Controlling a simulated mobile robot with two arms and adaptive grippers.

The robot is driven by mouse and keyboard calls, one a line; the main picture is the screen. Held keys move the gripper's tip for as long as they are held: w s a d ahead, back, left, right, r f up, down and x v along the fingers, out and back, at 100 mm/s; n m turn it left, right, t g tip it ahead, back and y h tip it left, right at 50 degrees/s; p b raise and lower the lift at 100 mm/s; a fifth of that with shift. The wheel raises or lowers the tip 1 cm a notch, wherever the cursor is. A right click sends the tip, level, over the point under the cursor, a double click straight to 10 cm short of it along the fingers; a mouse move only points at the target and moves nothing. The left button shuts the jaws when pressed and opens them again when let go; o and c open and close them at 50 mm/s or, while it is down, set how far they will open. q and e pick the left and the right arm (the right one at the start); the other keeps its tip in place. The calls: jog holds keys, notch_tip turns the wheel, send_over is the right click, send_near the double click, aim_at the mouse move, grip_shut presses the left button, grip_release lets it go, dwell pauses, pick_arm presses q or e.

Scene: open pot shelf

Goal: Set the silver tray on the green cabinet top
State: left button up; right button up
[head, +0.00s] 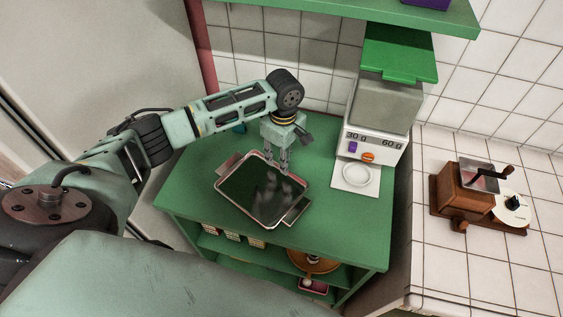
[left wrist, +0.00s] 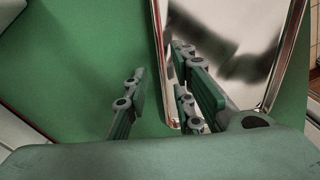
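The silver tray (head: 239,212) is a rectangular tray with a shiny rim and a dark, reflective inside. It appears to lie flat on the green cabinet top (head: 335,235), with a tab at its left and right ends. My left gripper (head: 284,168) points down at the tray's far edge. In the left wrist view, my left gripper (left wrist: 165,88) has its fingers apart. One finger is over the bare green top, the other over the silver tray (left wrist: 225,18), with the rim between them. The right gripper does not show.
A white dispenser (head: 375,145) with a round dish stands on the right of the green top. A wooden grinder (head: 463,195) sits on the tiled counter further right. A green shelf (head: 350,8) hangs above. Lower shelves hold boxes and a brown round item (head: 313,262).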

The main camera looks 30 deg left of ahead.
pick_arm(q)
notch_tip(320, 180, up, 10)
jog(key=b, duration=0.1)
jog(key=shift+w, duration=0.15)
jog(key=shift+f, duration=0.15)
